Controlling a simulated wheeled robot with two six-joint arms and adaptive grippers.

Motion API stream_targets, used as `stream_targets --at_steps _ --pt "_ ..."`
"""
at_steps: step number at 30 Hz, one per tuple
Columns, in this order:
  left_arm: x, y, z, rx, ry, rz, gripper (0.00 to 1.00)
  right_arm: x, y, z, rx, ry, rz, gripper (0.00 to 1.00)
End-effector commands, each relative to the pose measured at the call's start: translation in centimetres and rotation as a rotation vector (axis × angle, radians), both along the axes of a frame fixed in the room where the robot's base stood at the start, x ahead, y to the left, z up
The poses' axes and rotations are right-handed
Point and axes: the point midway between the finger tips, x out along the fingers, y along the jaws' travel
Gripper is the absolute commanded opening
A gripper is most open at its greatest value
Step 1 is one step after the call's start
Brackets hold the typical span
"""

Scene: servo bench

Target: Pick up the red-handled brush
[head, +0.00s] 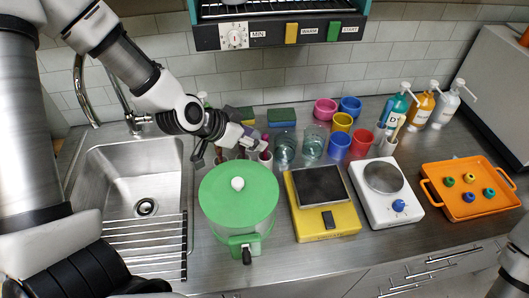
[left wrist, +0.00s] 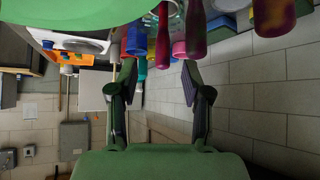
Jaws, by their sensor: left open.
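A dark red handle (head: 264,144) shows there in the head view, partly hidden by my gripper. I cannot tell which belongs to the red-handled brush. My left gripper (head: 228,147) is open and empty beside the handles; its fingers (left wrist: 159,75) are spread.
The green-lidded pot (head: 239,195) stands just in front of my left gripper. A sink (head: 127,165) is left, a yellow scale (head: 326,222) right. Glasses, coloured cups and soap bottles (head: 395,108) line the back. An oven (head: 280,32) overhangs behind.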

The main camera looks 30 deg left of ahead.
Motion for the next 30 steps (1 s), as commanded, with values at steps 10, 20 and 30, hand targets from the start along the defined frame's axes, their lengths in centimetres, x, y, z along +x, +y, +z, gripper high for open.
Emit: stream_targets --at_steps 10,20,30 --pt "3.3 -1.7 -3.1 0.004 0.001 -0.003 0.49 0.1 0.0 0.9 0.000 -0.002 0.001 0.40" --pt "3.7 -1.9 -3.6 -0.002 0.000 0.000 0.27 0.0 0.0 0.9 0.000 -0.001 0.001 0.40" --pt "3.7 -1.9 -3.6 -0.001 0.001 0.000 0.00 0.0 0.0 0.9 0.000 -0.001 0.001 0.40"
